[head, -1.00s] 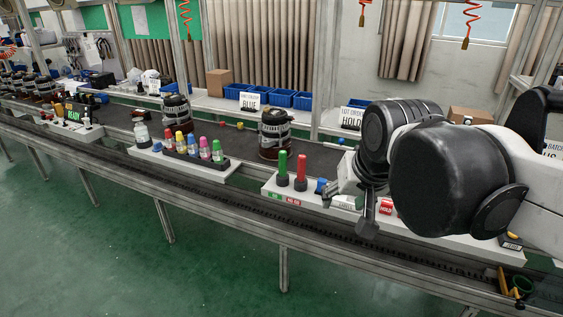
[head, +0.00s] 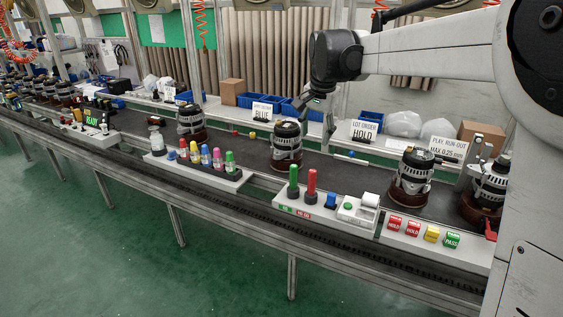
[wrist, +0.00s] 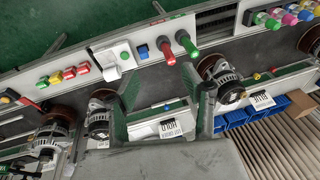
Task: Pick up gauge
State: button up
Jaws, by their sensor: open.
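Two upright plug-like handles, one green (head: 293,181) and one red (head: 311,186), stand side by side on the white panel at the conveyor's front edge, with small green and red labels below them. They look like gauges; which one the task means I cannot tell. In the wrist view the red handle (wrist: 168,54) and the green handle (wrist: 187,45) show above the fingers, apart from them. My gripper (head: 318,104) hangs above the back of the conveyor, behind and higher than the handles. In the wrist view my gripper (wrist: 160,108) has its fingers spread with nothing between them.
Alternators stand along the belt, one (head: 286,145) behind the handles and another (head: 412,177) to the right. A blue-topped item (head: 331,200) and a label printer (head: 360,210) sit right of the handles. Coloured markers (head: 204,155) stand left. A LOT ORDER HOLD sign (head: 364,131) stands behind.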

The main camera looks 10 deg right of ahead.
jog(key=w+a+f+m+g+p, duration=0.15)
jog(key=w+f, duration=0.25)
jog(key=w, duration=0.7)
jog(key=m+g+p, duration=0.1)
jog(key=m+p, duration=0.1)
jog(key=m, duration=0.1)
send_over(294, 175)
jog(key=w, duration=0.1)
notch_tip(294, 175, down, 8)
jog(key=shift+w+f+m, duration=0.25)
jog(key=shift+w+f, duration=0.05)
jog(key=shift+w, duration=0.1)
notch_tip(294, 175, down, 14)
jog(key=shift+d+r+p, duration=0.15)
jog(key=shift+p, duration=0.6)
jog(key=shift+s, duration=0.1)
jog(key=shift+c, duration=0.5)
grip_shut()
